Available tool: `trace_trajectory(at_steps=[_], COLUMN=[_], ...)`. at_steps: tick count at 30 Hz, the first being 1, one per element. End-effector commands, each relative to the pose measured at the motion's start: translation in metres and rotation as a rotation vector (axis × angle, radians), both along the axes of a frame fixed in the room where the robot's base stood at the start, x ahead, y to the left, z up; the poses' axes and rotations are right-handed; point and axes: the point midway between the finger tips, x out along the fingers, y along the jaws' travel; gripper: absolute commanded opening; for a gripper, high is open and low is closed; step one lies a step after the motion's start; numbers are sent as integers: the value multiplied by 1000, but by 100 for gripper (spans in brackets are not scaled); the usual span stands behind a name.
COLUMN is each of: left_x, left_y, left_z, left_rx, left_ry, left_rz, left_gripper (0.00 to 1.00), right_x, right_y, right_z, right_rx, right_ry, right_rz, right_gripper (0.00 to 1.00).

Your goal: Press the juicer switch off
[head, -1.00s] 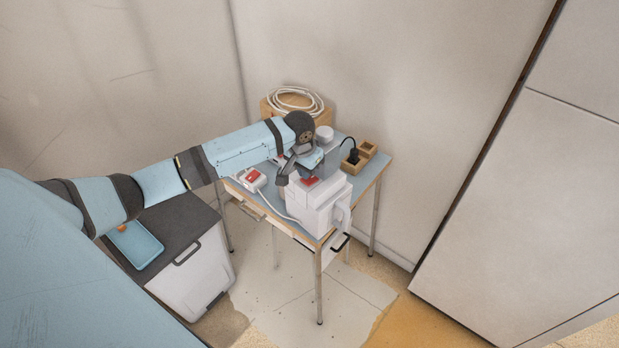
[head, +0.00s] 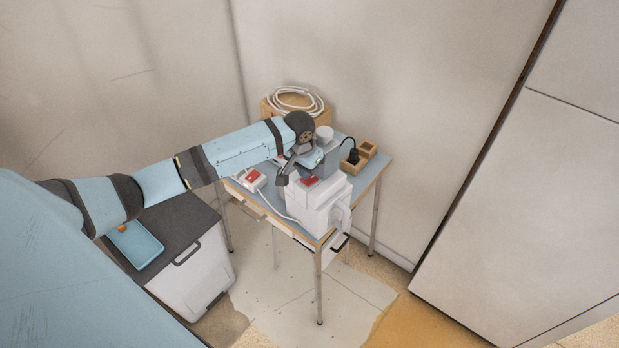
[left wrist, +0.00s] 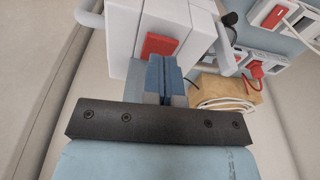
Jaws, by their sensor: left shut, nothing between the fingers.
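The juicer (head: 318,205) is a white block-like machine near the front corner of the small table. Its red switch (head: 309,182) shows on top, and the switch also shows in the left wrist view (left wrist: 160,46), partly behind the fingers. Whether it is pressed cannot be told. My left gripper (head: 284,180) is shut and empty, just beside the switch to its left in the head view. In the left wrist view my closed blue fingertips (left wrist: 164,70) overlap the switch's lower right edge. Contact is unclear. My right gripper is not in view.
A power strip with a red switch (head: 252,176) lies left of the juicer, its white cable running past it. A grey-topped cabinet (head: 190,264) stands left.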

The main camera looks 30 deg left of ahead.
Motion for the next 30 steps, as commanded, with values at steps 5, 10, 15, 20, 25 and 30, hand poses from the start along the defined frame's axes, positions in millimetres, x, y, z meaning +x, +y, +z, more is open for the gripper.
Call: trace_trajectory(at_steps=[5,10,15,20,25,30], left_x=[0,0,0,0,0,0], left_y=[0,0,0,0,0,0], left_z=[0,-1,-4,-6,-9,-11], left_rx=[0,0,0,0,0,0], left_ry=[0,0,0,0,0,0], left_rz=[0,0,0,0,0,0], left_gripper=[0,0,0,0,0,0], right_x=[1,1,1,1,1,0], right_y=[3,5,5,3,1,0], right_z=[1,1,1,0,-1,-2], right_rx=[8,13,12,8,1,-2], right_ry=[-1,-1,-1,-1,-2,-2], right_rz=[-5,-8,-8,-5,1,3], right_gripper=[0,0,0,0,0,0])
